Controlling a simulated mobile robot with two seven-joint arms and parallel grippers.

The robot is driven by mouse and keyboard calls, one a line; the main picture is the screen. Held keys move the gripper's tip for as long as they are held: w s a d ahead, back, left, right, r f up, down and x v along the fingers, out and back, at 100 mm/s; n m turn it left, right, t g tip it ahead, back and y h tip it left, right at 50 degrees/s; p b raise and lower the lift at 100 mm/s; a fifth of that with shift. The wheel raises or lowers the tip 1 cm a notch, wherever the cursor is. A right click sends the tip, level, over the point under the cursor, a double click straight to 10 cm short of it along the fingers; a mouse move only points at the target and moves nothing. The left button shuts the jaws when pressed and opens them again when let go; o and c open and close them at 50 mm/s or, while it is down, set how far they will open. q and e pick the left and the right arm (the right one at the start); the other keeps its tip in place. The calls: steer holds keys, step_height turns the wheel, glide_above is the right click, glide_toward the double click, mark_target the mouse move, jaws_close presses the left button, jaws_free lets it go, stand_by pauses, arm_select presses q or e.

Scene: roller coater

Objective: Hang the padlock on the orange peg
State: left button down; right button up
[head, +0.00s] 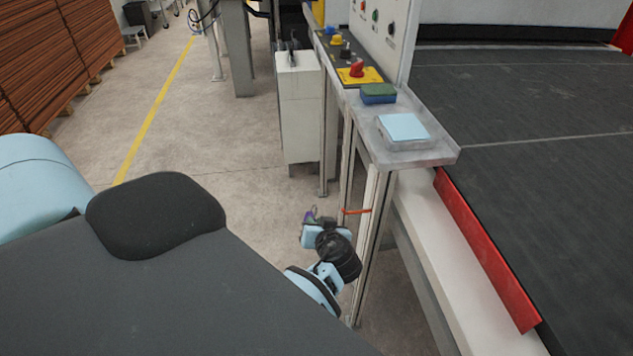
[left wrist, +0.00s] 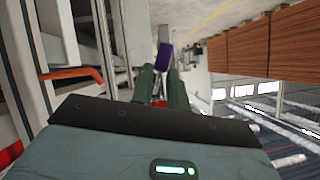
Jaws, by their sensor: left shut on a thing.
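The purple padlock (head: 309,216) shows small beside the tips of my left gripper (head: 320,222) in the head view. In the left wrist view the padlock (left wrist: 164,55) sticks out past the two dark fingers of the left gripper (left wrist: 164,78), which is shut on it. The shackle is too small to make out clearly. The orange peg (head: 356,211) juts leftward from a metal post in the head view, just right of the gripper and apart from the padlock. In the left wrist view the peg (left wrist: 72,73) lies left of the fingers, with a bent tip. My right gripper is not in view.
The metal post (head: 373,235) carries a shelf (head: 440,155) with a light blue pad (head: 403,128) and a green-and-blue sponge (head: 378,93). A control panel (head: 380,25) stands behind. A dark conveyor (head: 540,140) is on the right. Open floor (head: 250,170) lies left.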

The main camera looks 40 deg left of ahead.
arm_select(q)
steer(key=shift+w+d, duration=0.15)
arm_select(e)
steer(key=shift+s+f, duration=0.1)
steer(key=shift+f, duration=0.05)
